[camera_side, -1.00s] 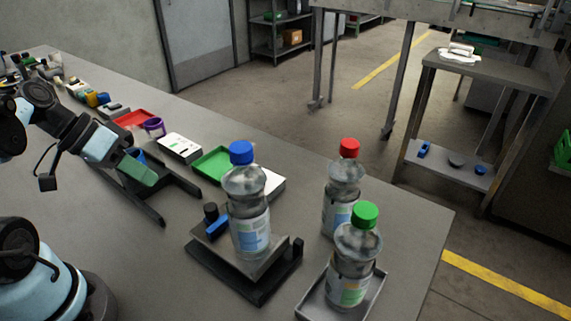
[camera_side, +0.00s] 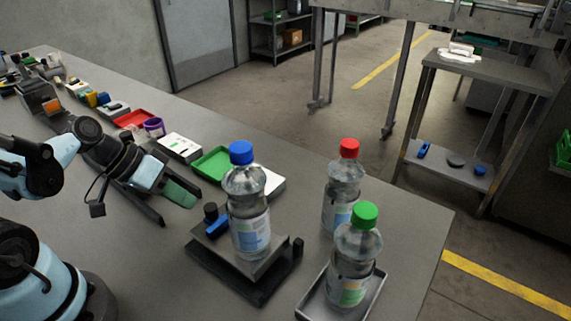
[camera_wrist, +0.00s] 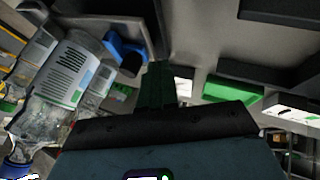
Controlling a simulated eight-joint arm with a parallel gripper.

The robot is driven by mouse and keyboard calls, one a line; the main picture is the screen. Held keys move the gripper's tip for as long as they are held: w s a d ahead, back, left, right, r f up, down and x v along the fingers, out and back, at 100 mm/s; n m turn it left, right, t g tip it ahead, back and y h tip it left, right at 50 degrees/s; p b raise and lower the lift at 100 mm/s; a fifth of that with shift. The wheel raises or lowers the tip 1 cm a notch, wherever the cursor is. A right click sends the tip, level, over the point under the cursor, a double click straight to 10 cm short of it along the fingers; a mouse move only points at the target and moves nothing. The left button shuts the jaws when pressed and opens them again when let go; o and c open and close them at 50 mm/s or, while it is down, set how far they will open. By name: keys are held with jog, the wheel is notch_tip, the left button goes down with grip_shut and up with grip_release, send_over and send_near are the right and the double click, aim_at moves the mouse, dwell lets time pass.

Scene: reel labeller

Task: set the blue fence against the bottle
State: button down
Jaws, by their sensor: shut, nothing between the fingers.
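The blue fence (camera_side: 217,228), with a black knob (camera_side: 210,212) on it, sits on the left part of the dark labeller base (camera_side: 262,287). The blue-capped bottle (camera_side: 248,214) stands upright on the base, just right of the fence; I cannot tell whether they touch. My gripper (camera_side: 182,194) has green fingers, shut and empty, left of the fence and apart from it. In the wrist view the fingers (camera_wrist: 155,85) point toward the scene, with the fence (camera_wrist: 122,48) and the bottle (camera_wrist: 68,75) to their left.
A red-capped bottle (camera_side: 343,190) stands on the table at right, and a green-capped bottle (camera_side: 354,262) stands in a grey tray (camera_side: 310,301). A green tray (camera_side: 212,163), white boxes and a red tray (camera_side: 134,119) line the back edge. Bare table lies in front of the base.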

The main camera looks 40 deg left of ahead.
aim_at(218, 219)
jog(key=shift+w+d, duration=0.2)
jog(key=shift+d, duration=0.8)
jog(key=shift+d, duration=2)
